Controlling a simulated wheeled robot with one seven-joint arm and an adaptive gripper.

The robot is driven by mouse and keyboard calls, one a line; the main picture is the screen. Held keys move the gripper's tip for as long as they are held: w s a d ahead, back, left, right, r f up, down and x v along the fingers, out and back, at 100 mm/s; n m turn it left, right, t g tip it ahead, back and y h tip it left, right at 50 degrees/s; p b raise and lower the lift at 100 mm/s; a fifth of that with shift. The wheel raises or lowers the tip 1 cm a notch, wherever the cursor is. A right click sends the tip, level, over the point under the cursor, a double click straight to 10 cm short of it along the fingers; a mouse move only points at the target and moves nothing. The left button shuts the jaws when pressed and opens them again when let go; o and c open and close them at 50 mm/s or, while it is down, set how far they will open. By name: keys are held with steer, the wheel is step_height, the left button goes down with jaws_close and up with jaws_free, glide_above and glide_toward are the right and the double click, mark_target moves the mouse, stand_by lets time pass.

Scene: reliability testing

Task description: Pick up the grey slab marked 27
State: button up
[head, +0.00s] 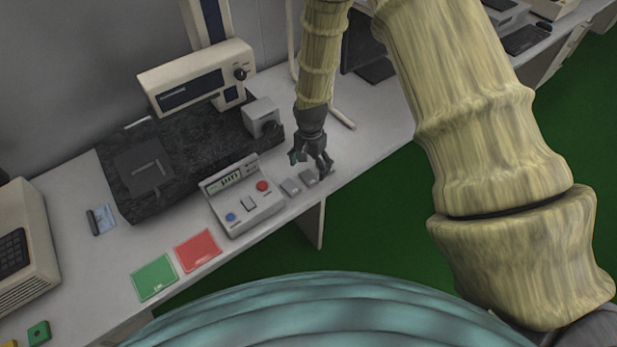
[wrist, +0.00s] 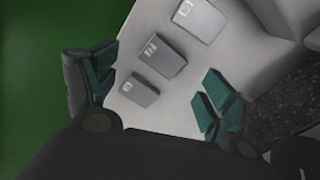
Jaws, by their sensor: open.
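Three small grey slabs lie in a row near the table's front edge. In the wrist view there is a far slab (wrist: 200,19), a middle slab (wrist: 164,59) and a near slab (wrist: 139,91), each with a small pale label too blurred to read. I cannot tell which is marked 27. In the head view two slabs show clearly, one on the left (head: 291,187) and one beside it (head: 308,178); the third is mostly hidden by my fingers. My gripper (head: 311,160) is open and empty above the row. In the wrist view its fingers (wrist: 161,80) flank the near and middle slabs.
A control box (head: 243,205) with red and blue buttons stands left of the slabs. Behind it a dark stone plate (head: 185,170) carries a measuring device (head: 197,78) and a grey block (head: 262,117). Red (head: 198,250) and green (head: 154,277) cards lie further left. The table edge is close.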

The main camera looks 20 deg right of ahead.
mark_target(309, 177)
steer(key=shift+w+a+f+p, duration=0.1)
steer(key=shift+a+f+p, duration=0.05)
steer(key=shift+f+p, duration=0.55)
steer(key=shift+a+f+p, duration=0.1)
steer(key=shift+f+p, duration=0.3)
steer(key=shift+f, duration=0.45)
steer(key=shift+f+p, duration=0.3)
steer(key=shift+f, duration=0.75)
steer(key=shift+c, duration=0.5)
steer(key=c, duration=1)
